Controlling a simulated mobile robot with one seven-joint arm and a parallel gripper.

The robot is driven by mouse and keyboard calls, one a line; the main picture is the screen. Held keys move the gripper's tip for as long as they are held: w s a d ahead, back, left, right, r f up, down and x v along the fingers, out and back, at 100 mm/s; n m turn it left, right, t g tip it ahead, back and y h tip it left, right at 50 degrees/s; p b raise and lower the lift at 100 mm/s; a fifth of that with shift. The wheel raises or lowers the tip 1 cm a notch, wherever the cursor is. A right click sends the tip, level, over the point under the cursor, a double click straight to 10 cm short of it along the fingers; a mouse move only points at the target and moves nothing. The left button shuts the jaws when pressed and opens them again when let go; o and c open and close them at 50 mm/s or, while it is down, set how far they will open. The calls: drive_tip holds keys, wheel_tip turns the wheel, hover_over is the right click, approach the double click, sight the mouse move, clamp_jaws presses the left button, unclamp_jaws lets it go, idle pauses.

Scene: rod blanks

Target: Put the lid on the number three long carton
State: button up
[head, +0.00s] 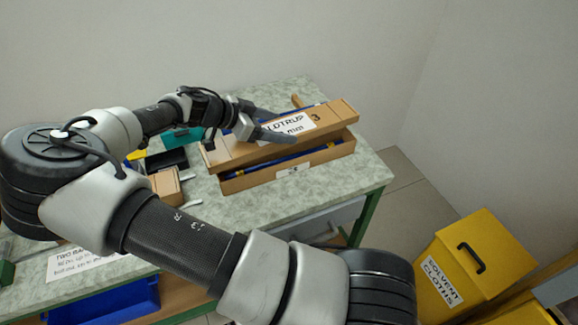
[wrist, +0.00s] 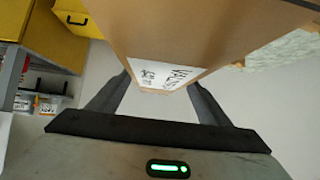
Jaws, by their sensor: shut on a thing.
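The long cardboard lid (head: 337,113) has a white label and a 3 on top. My gripper (head: 291,126) is shut across its width near the middle. In the wrist view, the lid (wrist: 200,30) fills the top of the picture between the fingers (wrist: 158,84). The open carton (head: 325,159) lies on the bench just below the lid, with a small label on its front wall. Blue rods (head: 272,168) show inside. The gap between lid and carton looks wider at the right end. Whether the left ends touch I cannot tell. The carton's far side is hidden.
The speckled bench top (head: 368,178) is clear right of the carton. A small brown box (head: 166,184) and a teal item (head: 184,138) lie to its left. A wooden handle (head: 296,100) shows behind the lid. A yellow solvent-cloth bin (head: 485,250) stands at lower right.

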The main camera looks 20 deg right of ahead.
drive_tip(key=shift+w+d+r+m+g, duration=0.2)
drive_tip(key=shift+d+m+g, duration=0.1)
drive_tip(key=shift+d, duration=0.3)
drive_tip(key=shift+d+f, duration=0.15)
drive_tip(key=shift+f, duration=0.25)
wheel_tip(320, 180, down, 9)
drive_tip(key=shift+r+b, duration=0.2)
drive_tip(key=shift+b, duration=0.15)
drive_tip(key=o, duration=1)
drive_tip(key=shift+r, duration=0.1)
